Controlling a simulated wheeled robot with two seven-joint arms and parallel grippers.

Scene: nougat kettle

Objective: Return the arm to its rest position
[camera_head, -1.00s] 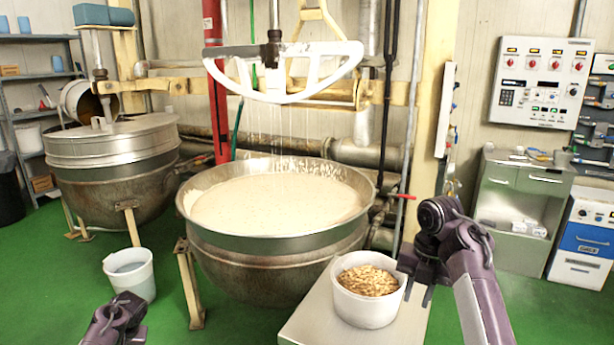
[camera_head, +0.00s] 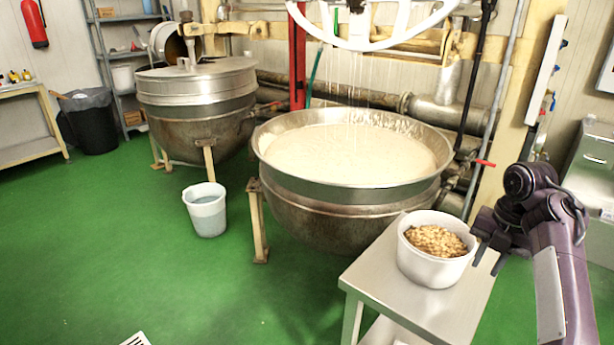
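My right arm comes in from the right edge. Its dark gripper (camera_head: 487,262) is beside the right side of a white tub of nuts (camera_head: 425,268), with its fingers apart and nothing seen between them. Whether a finger touches the tub's wall I cannot tell. The tub stands upright on a small metal table (camera_head: 375,283). My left gripper is out of view. The large kettle (camera_head: 330,215) holds pale nougat mass, and a white stirrer (camera_head: 390,42) hangs above it with strands dripping down.
A lidded kettle (camera_head: 195,90) stands at the back left. A white bucket (camera_head: 206,212) stands on the green floor (camera_head: 110,250) between the kettles. A black bin (camera_head: 90,125) and a table (camera_head: 30,125) are at the far left.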

